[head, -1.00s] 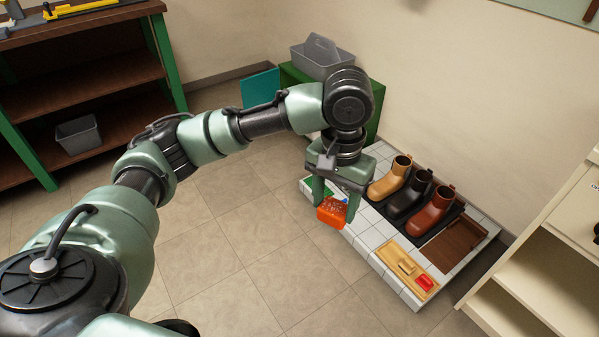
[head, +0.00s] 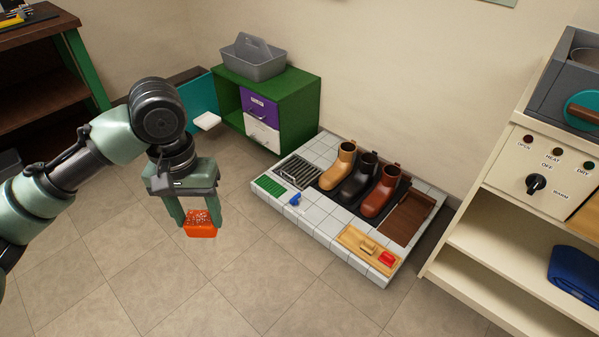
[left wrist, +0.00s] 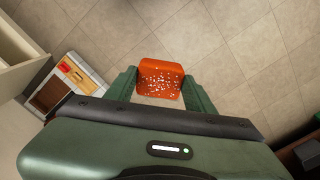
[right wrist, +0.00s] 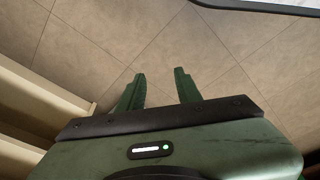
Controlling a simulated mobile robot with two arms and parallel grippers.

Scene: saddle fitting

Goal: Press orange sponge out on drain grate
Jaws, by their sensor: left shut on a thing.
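The orange sponge (head: 201,224) is between the fingers of my left gripper (head: 194,217), which is shut on it. It hangs over the bare floor, left of the tiled platform. White specks cover part of its face, and it also shows in the left wrist view (left wrist: 160,80). The drain grate (head: 299,175) is a dark slatted panel at the platform's back left corner. It is clear, and the sponge is well apart from it. My right gripper (right wrist: 160,88) is open and empty above the floor in the right wrist view.
On the tiled platform (head: 318,219) are a green mat (head: 270,186), a small blue item (head: 295,199), tan, black and brown boots (head: 381,191), and a wooden tray (head: 368,248). A green cabinet (head: 310,110) stands behind. A cream shelf unit (head: 490,250) is at right.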

